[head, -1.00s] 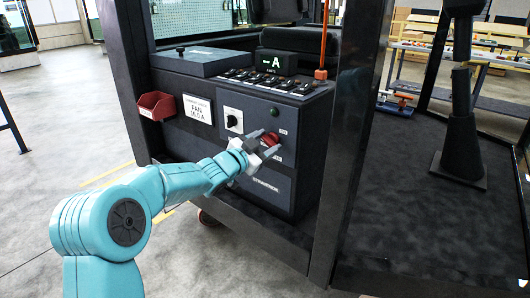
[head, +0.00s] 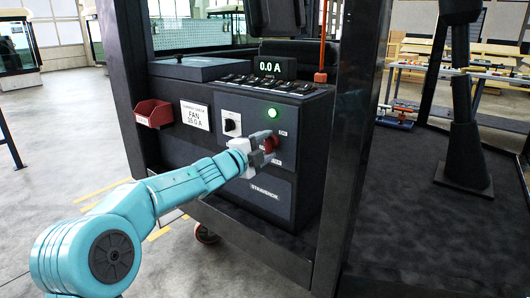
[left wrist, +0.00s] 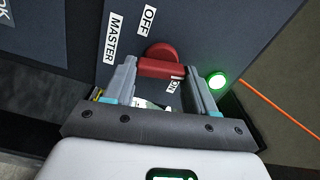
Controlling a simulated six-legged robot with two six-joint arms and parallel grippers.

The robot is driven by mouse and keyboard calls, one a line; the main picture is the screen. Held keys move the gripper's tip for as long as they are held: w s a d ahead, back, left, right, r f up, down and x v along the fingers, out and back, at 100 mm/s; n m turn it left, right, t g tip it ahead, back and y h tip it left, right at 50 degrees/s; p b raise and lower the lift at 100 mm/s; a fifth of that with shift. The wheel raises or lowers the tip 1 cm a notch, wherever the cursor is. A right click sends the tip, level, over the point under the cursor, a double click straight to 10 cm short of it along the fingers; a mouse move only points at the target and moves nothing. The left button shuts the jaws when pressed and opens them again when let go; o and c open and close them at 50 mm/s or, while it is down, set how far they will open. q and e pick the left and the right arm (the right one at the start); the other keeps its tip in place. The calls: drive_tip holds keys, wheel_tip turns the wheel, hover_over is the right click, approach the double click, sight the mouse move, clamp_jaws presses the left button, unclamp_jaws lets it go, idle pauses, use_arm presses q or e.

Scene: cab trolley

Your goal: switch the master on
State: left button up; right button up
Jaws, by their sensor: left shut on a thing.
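The master switch is a red rotary knob (head: 270,145) on the dark front panel (head: 281,181) of the cab console. In the left wrist view the red knob (left wrist: 161,66) sits between my two fingers, with the labels MASTER, OFF and ON around it. My left gripper (head: 263,148) is shut on the knob. The fingers partly hide it in the head view. A green lamp (head: 272,113) above the knob is lit brightly; it also glows in the left wrist view (left wrist: 217,81). The display (head: 272,67) reads 0.0 A. My right gripper is not in view.
A row of black switches (head: 262,82) lines the console top. A red bin (head: 154,113) and a FAN 16.0 A card (head: 195,114) are on the left. A dark post (head: 352,150) stands close on the right.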

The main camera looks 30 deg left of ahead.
use_arm(q)
drive_tip(key=shift+f+m+b, duration=0.1)
drive_tip(key=shift+m+b, duration=0.35)
drive_tip(key=shift+m, duration=0.65)
drive_tip(key=o, duration=1)
drive_tip(key=shift+o, duration=0.2)
drive_tip(key=s+a, duration=0.1)
drive_tip(key=s, duration=1.5)
drive_tip(key=shift+s+a, duration=0.15)
